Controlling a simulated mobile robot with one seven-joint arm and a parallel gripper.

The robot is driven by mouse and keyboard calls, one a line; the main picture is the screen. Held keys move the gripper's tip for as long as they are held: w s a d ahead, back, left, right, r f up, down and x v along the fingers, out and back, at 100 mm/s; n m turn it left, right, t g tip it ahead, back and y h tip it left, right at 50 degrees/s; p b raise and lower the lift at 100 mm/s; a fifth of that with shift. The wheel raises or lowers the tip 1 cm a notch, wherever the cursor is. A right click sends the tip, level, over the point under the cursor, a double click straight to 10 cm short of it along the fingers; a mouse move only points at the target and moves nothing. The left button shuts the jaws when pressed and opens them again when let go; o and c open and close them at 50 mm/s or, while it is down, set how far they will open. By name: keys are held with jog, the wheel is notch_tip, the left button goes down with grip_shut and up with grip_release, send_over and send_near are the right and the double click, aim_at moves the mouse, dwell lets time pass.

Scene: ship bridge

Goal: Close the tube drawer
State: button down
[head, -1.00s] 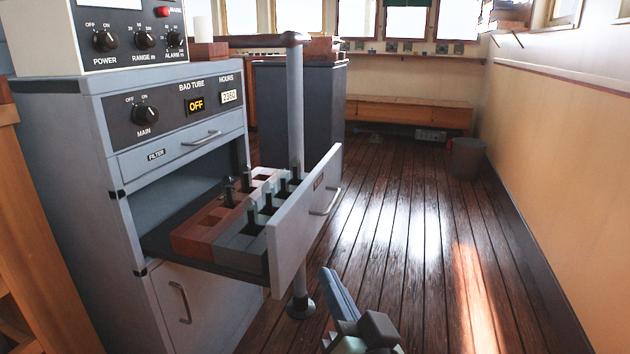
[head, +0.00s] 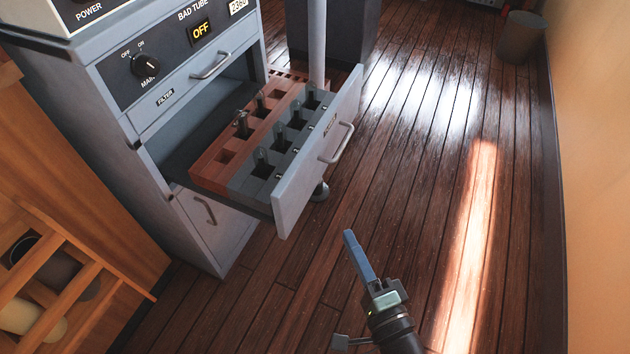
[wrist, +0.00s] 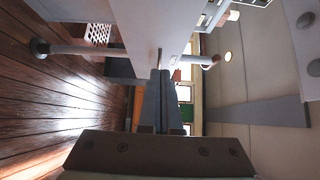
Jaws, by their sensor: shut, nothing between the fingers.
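The tube drawer (head: 298,179) is pulled out of the grey cabinet (head: 117,103), with its front panel and bar handle (head: 338,144) facing right. Inside it are a reddish-brown block (head: 215,169) and a dark grey block (head: 247,182) with square sockets, several holding dark tubes. My gripper (head: 350,238) is shut and empty, in front of and below the drawer panel, apart from it in the head view. In the wrist view the closed fingers (wrist: 159,78) point toward a pale flat panel (wrist: 150,25), which looks like the drawer front; whether they touch cannot be told.
A grey post (head: 317,45) stands just behind the drawer. A lower cabinet door (head: 205,220) sits under it. A wooden rack (head: 60,270) is at lower left. The plank floor (head: 420,150) to the right is clear, with a bin (head: 521,38) far off.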

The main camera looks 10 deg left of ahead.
send_near(305, 182)
jog(key=w+d, duration=0.1)
jog(key=w, duration=0.2)
jog(key=w+a, duration=0.1)
jog(key=w+a+b, duration=0.1)
jog(key=shift+a+r, duration=0.15)
jog(key=shift+a, duration=0.25)
jog(key=shift+w+a, duration=0.1)
jog(key=shift+a, duration=0.35)
